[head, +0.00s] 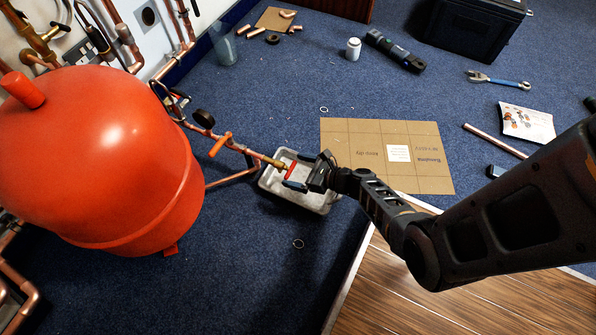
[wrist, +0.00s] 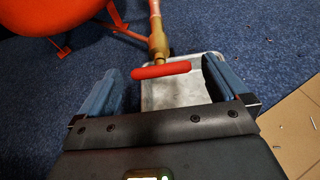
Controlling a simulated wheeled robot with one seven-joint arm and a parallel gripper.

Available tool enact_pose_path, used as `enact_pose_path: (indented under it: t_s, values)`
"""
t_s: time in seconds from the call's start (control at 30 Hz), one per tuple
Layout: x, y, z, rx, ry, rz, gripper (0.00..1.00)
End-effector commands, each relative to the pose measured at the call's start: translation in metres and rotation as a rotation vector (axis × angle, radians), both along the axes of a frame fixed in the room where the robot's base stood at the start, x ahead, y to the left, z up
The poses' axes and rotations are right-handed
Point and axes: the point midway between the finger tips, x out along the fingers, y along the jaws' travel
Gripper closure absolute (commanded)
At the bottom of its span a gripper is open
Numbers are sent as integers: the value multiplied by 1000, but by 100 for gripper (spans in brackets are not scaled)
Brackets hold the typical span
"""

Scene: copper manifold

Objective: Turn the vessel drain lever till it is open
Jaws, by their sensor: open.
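The red drain lever (head: 291,170) sits on a brass valve (head: 277,163) at the end of a copper pipe from the red vessel (head: 130,160). In the wrist view the lever (wrist: 160,70) lies crosswise to the brass valve body (wrist: 158,42). My gripper (head: 303,178) is at the lever. In the wrist view my gripper (wrist: 160,85) is open, with one blue-grey finger on each side and the lever lying between them. The jaws do not grip it; whether a fingertip touches the lever's end I cannot tell.
A pale tray (head: 318,205) stands on the carpet under the valve. An orange lever (head: 220,143) and a dark round knob (head: 204,118) are on pipes near the vessel. Flat cardboard (head: 432,172) lies to the right. Open carpet (head: 262,270) lies in front.

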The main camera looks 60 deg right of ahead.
Motion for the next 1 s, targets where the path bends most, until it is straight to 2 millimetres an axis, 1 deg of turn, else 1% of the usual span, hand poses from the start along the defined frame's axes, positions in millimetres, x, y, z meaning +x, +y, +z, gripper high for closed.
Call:
enact_pose_path:
  t_s: [0.27, 0.83, 1.0]
  values:
    - [1, 0, 0, -1, 1, 0, 1]
    - [1, 0, 0, -1, 1, 0, 56]
    - [1, 0, -1, -9, 1, 0, 56]
